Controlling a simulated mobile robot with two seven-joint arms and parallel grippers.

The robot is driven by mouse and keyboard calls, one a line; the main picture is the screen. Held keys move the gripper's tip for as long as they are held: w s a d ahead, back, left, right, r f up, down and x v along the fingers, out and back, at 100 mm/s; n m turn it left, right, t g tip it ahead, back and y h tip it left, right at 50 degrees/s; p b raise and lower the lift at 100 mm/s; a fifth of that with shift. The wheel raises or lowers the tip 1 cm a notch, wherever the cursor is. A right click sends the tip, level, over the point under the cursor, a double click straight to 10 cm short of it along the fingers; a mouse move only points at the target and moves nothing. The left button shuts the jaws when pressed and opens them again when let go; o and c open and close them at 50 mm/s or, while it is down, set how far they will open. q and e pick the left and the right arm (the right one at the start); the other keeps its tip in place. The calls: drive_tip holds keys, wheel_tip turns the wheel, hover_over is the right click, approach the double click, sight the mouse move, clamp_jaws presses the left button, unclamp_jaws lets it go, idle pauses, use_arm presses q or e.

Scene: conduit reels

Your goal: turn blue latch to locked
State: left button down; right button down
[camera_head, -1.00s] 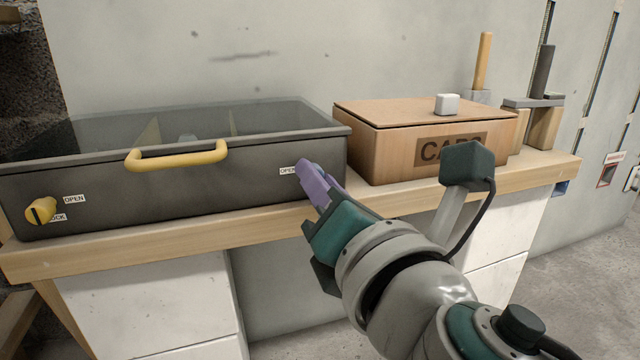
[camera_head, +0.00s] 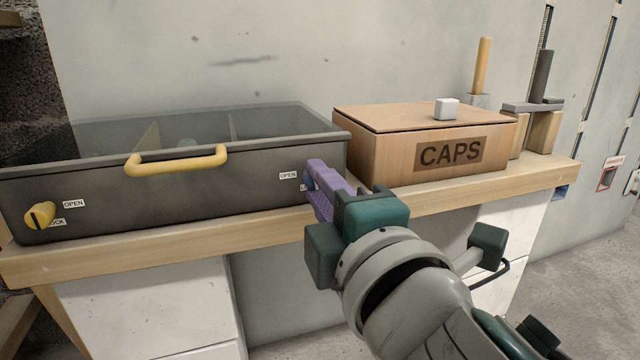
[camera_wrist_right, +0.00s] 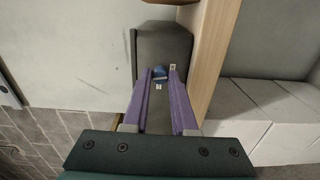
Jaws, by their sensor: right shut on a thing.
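The blue latch (camera_wrist_right: 160,72) sits on the front of the dark grey bin (camera_head: 250,190), near its right end. In the head view only a sliver of it (camera_head: 309,181) shows beside my fingers. An OPEN label is left of it; a second label below is mostly covered. My right gripper (camera_head: 318,188) has purple fingers at the latch and is shut on it; in the wrist view the latch lies between the fingertips (camera_wrist_right: 160,76). How far the latch is turned is hard to tell. My left gripper is not in view.
A yellow latch (camera_head: 40,215) is at the bin's left end, and a yellow handle (camera_head: 177,160) crosses its front. A CAPS box (camera_head: 400,150) stands close right of the bin on the wooden bench (camera_head: 150,250). Posts on blocks (camera_head: 543,100) stand farther right.

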drive_tip(key=shift+m, duration=1.1)
drive_tip(key=c, duration=0.7)
unclamp_jaws()
drive_tip(key=p+v, duration=0.3)
drive_tip(key=v, duration=0.7)
drive_tip(key=shift+p, duration=0.35)
